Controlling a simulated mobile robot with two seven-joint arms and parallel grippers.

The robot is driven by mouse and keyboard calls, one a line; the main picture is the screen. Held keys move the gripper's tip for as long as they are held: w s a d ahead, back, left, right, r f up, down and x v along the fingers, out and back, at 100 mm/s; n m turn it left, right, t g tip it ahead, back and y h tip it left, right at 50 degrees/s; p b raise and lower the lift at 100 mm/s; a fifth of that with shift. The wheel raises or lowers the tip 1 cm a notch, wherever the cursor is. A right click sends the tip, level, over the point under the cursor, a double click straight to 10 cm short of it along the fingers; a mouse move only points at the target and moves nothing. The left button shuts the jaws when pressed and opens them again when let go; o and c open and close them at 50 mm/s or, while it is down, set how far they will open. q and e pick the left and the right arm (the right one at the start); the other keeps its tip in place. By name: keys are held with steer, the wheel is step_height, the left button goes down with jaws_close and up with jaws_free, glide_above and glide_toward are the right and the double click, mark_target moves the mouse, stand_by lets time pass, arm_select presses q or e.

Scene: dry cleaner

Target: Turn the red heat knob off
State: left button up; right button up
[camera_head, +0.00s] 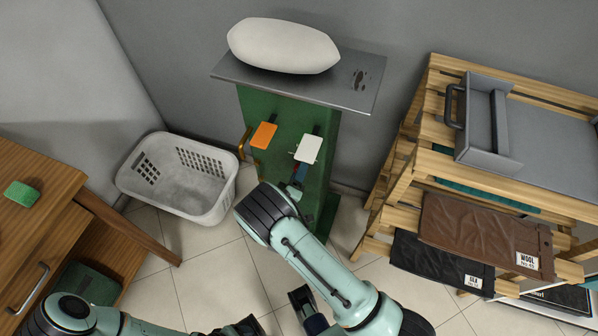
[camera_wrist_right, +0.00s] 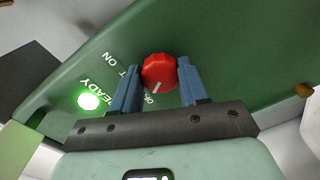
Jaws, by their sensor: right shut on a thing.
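The red heat knob (camera_wrist_right: 160,72) sits on a green panel in the right wrist view. Its white mark points down toward a small, partly hidden label, away from the word ON at upper left. My right gripper (camera_wrist_right: 158,75) has its blue fingers on either side of the knob, shut on it. In the head view my right gripper (camera_head: 297,184) is at the front of the green press stand (camera_head: 315,160), and the knob is hidden there. Part of my left gripper (camera_head: 306,308) shows low in the head view; its jaws are unclear.
A green lamp (camera_wrist_right: 88,101) by the word READY is lit. Orange (camera_head: 263,136) and white (camera_head: 308,149) pedals or handles project from the stand above my gripper. A white basket (camera_head: 180,178) stands left, a wooden rack (camera_head: 440,130) right. A white pad (camera_head: 283,46) lies on top.

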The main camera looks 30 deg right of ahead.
steer(key=shift+s+f+n+p, duration=0.1)
steer(key=shift+n+p, duration=0.25)
steer(key=shift+n, duration=0.85)
steer(key=o, duration=1)
steer(key=shift+o, duration=0.2)
steer(key=shift+a, duration=0.1)
steer(key=v, duration=1.3)
steer(key=shift+s+a, duration=0.1)
